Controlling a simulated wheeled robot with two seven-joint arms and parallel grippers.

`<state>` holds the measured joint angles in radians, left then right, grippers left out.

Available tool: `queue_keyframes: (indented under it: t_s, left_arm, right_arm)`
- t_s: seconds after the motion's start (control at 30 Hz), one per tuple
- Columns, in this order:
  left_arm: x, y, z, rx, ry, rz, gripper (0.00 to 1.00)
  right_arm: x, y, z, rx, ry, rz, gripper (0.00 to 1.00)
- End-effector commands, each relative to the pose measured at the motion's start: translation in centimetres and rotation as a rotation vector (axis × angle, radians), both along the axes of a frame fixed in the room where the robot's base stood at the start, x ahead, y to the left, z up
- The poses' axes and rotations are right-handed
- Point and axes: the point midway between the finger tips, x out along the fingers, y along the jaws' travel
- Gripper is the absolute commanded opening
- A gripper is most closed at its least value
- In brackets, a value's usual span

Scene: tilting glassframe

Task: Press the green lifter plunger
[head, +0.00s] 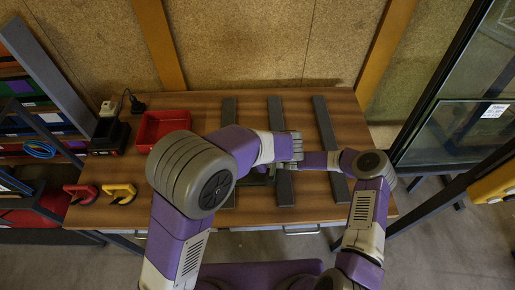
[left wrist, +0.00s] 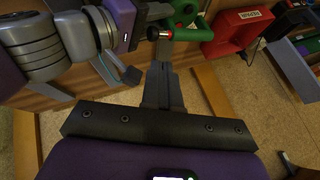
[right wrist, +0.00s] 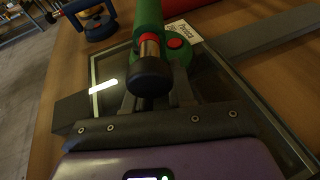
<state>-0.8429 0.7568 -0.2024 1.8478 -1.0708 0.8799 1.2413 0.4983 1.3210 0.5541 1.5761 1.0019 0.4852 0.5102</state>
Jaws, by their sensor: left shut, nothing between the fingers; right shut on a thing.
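The green lifter shows in the right wrist view (right wrist: 182,62), with a green handle and a red button. Its plunger (right wrist: 149,65) has a black knob, a brass-coloured neck and a red band. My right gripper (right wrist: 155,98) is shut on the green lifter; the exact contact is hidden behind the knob. In the left wrist view the green lifter (left wrist: 190,12) is at the top, its plunger (left wrist: 178,34) pointing left. My left gripper (left wrist: 160,55) is shut and empty, its tips close to the plunger; I cannot tell whether they touch. The arms hide the lifter in the head view.
A glass pane (right wrist: 105,98) lies under the lifter. Dark bars (head: 326,140) cross the wooden table. A red tray (head: 150,133), a red lifter (head: 80,193) and a yellow lifter (head: 120,193) are at the left. A blue lifter (right wrist: 98,24) stands beyond the pane.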

Motion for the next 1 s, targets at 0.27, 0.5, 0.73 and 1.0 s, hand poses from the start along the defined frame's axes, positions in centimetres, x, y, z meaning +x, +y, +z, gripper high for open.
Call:
queue_keyframes:
  t_s: [0.27,0.5,0.73,1.0]
  left_arm:
    - [0.0,0.0,0.0,0.0,0.0,0.0,0.0]
    - [-0.3,-1.1,0.0,0.001,-0.001,0.002,0.0]
    - [-1.0,-3.0,0.0,0.002,0.001,0.017,0.0]
    - [-1.0,-2.9,0.0,0.001,0.002,0.019,0.0]
  right_arm:
    - [0.1,0.0,0.1,0.001,-0.001,-0.001,0.06]
    - [0.1,0.0,0.1,0.001,-0.001,-0.001,0.06]
    - [0.0,0.0,0.1,0.001,-0.001,-0.001,0.06]
    - [0.0,0.0,0.1,0.001,-0.001,0.0,0.06]
